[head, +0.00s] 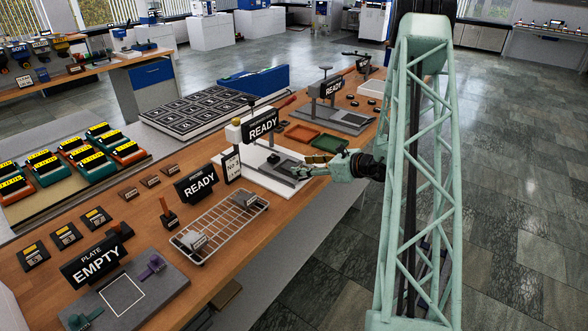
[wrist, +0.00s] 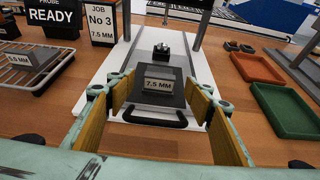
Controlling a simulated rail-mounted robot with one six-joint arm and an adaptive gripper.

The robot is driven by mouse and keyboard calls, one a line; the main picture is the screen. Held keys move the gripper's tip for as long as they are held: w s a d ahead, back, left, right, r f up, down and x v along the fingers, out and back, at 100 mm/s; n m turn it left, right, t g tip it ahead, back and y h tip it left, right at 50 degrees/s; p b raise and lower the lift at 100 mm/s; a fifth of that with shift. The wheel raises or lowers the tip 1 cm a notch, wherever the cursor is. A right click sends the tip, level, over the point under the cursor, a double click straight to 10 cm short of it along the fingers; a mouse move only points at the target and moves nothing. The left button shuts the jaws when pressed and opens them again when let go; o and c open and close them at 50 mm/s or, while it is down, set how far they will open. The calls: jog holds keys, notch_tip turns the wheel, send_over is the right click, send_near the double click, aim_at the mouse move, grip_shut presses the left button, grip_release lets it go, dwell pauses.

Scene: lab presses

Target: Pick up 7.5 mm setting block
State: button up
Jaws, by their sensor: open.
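In the head view my gripper (head: 310,168) is over the near end of the press base, and the block is hard to make out there.
A wire rack (head: 222,226) with labelled blocks stands left of the press. An orange tray (wrist: 257,68) and a green tray (wrist: 285,110) lie close on the right. The job card (wrist: 103,22) and READY sign (wrist: 52,28) stand at the back left. Press posts rise behind the block.

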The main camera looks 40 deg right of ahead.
aim_at(300, 165)
jog(key=shift+x, duration=2)
jog(key=shift+c, duration=0.8)
jog(key=c, duration=1)
jog(key=shift+r, duration=0.15)
jog(key=shift+r+p, duration=0.35)
jog(key=shift+r, duration=4.55)
